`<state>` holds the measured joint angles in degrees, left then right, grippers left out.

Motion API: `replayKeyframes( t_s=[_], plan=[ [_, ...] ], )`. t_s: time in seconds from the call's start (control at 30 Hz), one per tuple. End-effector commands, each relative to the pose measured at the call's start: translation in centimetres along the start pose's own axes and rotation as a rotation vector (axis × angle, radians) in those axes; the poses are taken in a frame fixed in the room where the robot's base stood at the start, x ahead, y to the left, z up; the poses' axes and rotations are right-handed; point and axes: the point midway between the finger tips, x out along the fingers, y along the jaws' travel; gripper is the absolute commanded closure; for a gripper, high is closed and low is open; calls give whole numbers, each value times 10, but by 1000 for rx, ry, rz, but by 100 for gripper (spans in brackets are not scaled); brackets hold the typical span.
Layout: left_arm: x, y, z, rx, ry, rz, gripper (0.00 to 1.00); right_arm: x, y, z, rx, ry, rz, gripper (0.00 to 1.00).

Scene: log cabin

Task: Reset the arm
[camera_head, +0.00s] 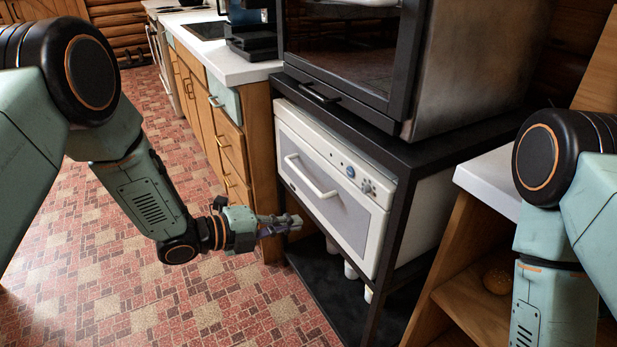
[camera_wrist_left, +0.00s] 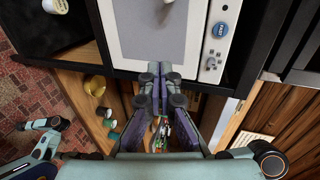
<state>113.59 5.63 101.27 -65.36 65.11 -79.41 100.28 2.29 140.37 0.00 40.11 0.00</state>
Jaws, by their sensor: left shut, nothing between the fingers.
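My left arm comes in from the left in the head view. My left gripper (camera_head: 292,222) is shut and empty, in front of the lower part of the white oven (camera_head: 333,185). In the left wrist view my left gripper's fingers (camera_wrist_left: 161,75) are together, with the oven's grey door panel (camera_wrist_left: 150,30) ahead of them. No object shows between them. My right arm (camera_head: 555,240) hangs down at the right edge of the head view, and its gripper is out of the frame.
The oven's door is shut, with a bar handle (camera_head: 310,178). It sits in a black rack (camera_head: 440,150) under a dark glass-fronted appliance (camera_head: 350,45). Wooden drawers (camera_head: 230,145) stand to the left, and a wooden shelf (camera_head: 470,300) to the right. The tiled floor (camera_head: 120,290) at left is clear.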

Motion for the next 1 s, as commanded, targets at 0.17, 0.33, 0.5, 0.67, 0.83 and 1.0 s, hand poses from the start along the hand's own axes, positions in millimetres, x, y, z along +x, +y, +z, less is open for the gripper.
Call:
replayKeyframes(
  t_s=[0.17,0.33,0.5,0.67,0.83,1.0],
  plan=[
    [-1,3,2,-94,-9,11,100,0,0,0,0,0,0,60],
    [-12,33,11,-533,-162,73,100,0,0,0,0,0,0,60],
    [-46,101,-7,-1128,-436,156,100,-2,0,0,0,0,0,60],
    [-102,174,-57,-1647,-776,225,100,-5,0,0,0,0,0,60],
    [-172,227,-126,-2009,-1161,275,100,-8,0,0,0,0,0,60],
    [-234,251,-189,-2149,-1468,343,100,-12,0,0,0,0,0,60]
  ],
)
